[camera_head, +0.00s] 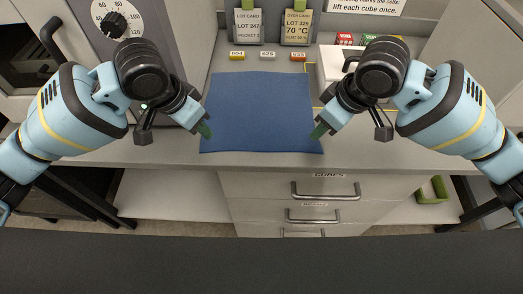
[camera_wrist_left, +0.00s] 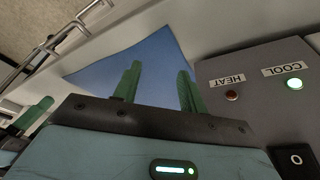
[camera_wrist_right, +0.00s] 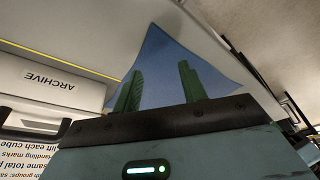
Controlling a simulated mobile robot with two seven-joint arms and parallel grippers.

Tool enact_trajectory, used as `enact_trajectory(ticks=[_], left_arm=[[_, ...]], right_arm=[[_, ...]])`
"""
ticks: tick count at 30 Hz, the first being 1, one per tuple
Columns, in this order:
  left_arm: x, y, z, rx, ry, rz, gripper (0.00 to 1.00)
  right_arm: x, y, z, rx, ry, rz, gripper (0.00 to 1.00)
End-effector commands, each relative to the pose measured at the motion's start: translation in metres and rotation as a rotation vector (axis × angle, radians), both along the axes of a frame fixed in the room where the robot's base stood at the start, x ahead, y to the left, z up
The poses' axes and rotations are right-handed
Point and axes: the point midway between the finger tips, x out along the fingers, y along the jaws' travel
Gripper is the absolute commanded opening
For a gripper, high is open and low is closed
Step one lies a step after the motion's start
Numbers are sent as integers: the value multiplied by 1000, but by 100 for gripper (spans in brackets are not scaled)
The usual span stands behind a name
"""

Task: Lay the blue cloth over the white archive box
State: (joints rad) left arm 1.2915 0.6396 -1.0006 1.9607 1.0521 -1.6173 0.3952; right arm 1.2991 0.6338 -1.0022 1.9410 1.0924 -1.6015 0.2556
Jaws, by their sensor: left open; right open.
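The blue cloth (camera_head: 261,112) lies flat on the counter, its front edge near the counter's front edge. It also shows in the left wrist view (camera_wrist_left: 157,62) and the right wrist view (camera_wrist_right: 160,62). The white archive box (camera_head: 330,62) stands behind and right of the cloth, partly hidden by my right arm; its ARCHIVE label shows in the right wrist view (camera_wrist_right: 40,90). My left gripper (camera_head: 204,130) is open and empty at the cloth's front left side. My right gripper (camera_head: 319,131) is open and empty at its front right side. Contact with the cloth is unclear.
A grey heater unit (camera_head: 90,20) with a dial stands left of the cloth; its HEAT and COOL lights show in the left wrist view (camera_wrist_left: 262,85). Drawers (camera_head: 310,190) lie below the counter.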

Motion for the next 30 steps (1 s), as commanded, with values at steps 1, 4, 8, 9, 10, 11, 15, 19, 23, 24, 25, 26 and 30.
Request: enact_trajectory(ticks=[1, 4, 8, 9, 10, 11, 15, 19, 23, 24, 25, 26, 30], left_arm=[[-1, 1, -9, 2, 3, 2, 42], [-1, 0, -24, 2, 4, 1, 42], [-1, 1, -42, 1, 3, 1, 42], [0, 0, -46, 1, 3, 1, 42], [0, 1, -49, 1, 2, 1, 42], [0, 1, -52, 2, 1, 1, 42], [0, 0, -61, 1, 2, 0, 42], [0, 0, -64, 0, 0, 0, 42], [0, 0, -64, 1, -1, 0, 42], [0, 0, -64, 0, 0, 0, 42], [0, 0, -64, 1, -1, 0, 42], [0, 0, -64, 1, -1, 0, 42], [-1, 0, -71, 1, 9, -1, 42]], right_arm=[[-1, 0, -8, 0, 3, 0, 42], [-1, 0, -24, -1, 4, 0, 42], [-1, -1, -41, -1, 2, -1, 42], [0, 0, -46, -1, 2, -1, 42], [0, 0, -49, 1, 3, -1, 42], [0, 0, -52, 1, 3, -1, 42], [0, -1, -61, 0, 0, -2, 42], [0, -1, -64, 0, 0, -1, 42], [0, -1, -64, 0, 0, -1, 42], [0, -1, -64, 0, 0, -1, 42], [0, 0, -64, 0, 0, -1, 42], [0, -1, -64, 0, 0, -1, 42], [-1, -1, -71, 0, 9, -1, 42]])
